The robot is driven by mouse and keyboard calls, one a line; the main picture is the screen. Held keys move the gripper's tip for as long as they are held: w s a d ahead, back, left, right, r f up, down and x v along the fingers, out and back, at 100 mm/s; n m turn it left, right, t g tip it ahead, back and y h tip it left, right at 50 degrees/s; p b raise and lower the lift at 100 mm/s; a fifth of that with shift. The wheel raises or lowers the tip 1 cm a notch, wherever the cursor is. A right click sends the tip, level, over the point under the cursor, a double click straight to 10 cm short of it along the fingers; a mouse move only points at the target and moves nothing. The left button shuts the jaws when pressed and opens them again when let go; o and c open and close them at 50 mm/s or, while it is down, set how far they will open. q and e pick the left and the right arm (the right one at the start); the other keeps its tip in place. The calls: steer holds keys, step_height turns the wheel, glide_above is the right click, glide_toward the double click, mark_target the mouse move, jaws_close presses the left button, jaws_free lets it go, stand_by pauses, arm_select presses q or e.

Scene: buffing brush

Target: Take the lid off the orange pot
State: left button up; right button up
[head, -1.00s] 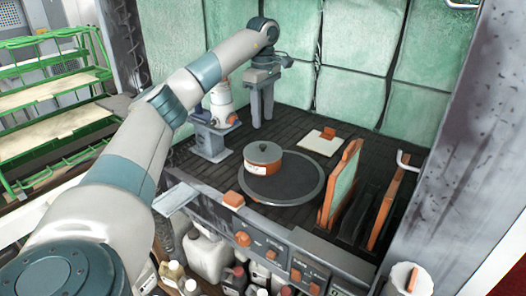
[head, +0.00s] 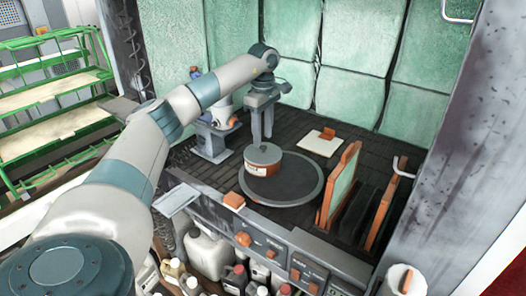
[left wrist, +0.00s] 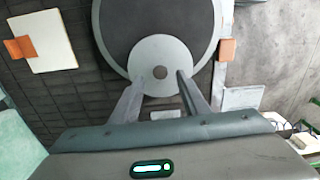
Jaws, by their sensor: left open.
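The orange pot (head: 263,170) has a grey-white band and a flat grey lid (head: 272,156). It stands on a dark round plate (head: 300,187). In the left wrist view the lid (left wrist: 160,48) is a pale disc with a small dark knob (left wrist: 160,72) at its middle. My left gripper (head: 261,139) points straight down over the lid. In the left wrist view its open fingertips (left wrist: 160,76) are on either side of the knob. I cannot tell whether they touch the lid. The pot's body is hidden below the lid there. My right gripper is not in view.
A white square with an orange block (head: 320,142) lies behind the plate. An upright orange-framed green panel (head: 340,187) stands right of it. A grey stand (head: 211,142) is at left. A control panel (head: 255,238) runs along the front, with bottles (head: 208,255) below.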

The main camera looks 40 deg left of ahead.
mark_target(263, 147)
arm_select(q)
step_height(263, 147, down, 3)
steer(key=shift+s+r+p, duration=0.1)
steer(key=shift+p, duration=0.6)
steer(key=shift+f, duration=0.4)
jaws_close()
